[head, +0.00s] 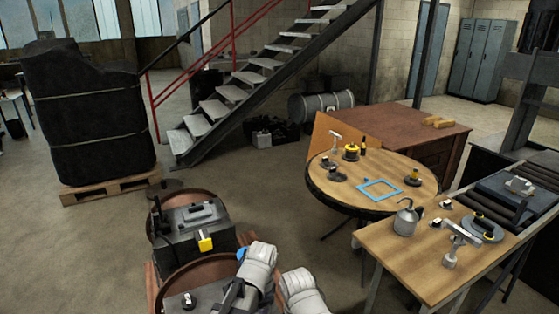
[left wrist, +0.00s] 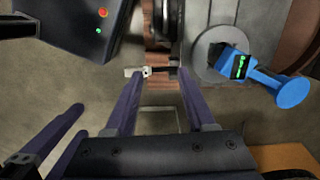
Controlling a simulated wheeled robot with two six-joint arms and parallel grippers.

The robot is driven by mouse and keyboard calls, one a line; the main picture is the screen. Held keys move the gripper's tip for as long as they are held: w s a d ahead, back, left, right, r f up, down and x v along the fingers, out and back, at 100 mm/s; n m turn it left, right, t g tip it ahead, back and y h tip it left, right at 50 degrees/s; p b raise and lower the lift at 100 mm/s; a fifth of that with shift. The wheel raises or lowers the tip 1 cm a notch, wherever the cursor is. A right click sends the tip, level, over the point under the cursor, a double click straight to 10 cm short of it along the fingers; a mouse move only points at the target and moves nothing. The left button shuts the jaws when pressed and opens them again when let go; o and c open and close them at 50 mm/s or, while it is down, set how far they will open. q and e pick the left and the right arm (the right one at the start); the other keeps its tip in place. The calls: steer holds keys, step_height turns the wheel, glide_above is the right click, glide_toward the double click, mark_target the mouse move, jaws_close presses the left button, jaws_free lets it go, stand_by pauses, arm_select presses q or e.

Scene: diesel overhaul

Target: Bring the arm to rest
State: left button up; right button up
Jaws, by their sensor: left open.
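My left gripper (left wrist: 160,80) shows in the left wrist view with its two long dark fingers apart. A small white and black piece (left wrist: 140,72) shows between the fingertips, seemingly beyond them; I cannot tell whether anything touches it. In the head view two white arm links of mine (head: 258,265) are at the bottom middle, above the near round stand. The left fingers are not clear there. My right gripper cannot be made out in either view.
A blue tool with a green display (left wrist: 238,65) lies on a grey disc right of my left fingers. A dark box with red and green lights (left wrist: 70,35) is at the upper left. The round table (head: 400,190) and wooden workbench (head: 400,260) stand right. Open floor (head: 80,260) lies left.

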arm_select(q)
steer(key=s+r+n, duration=0.1)
steer(key=s+n, duration=0.7)
steer(key=shift+p, duration=0.4)
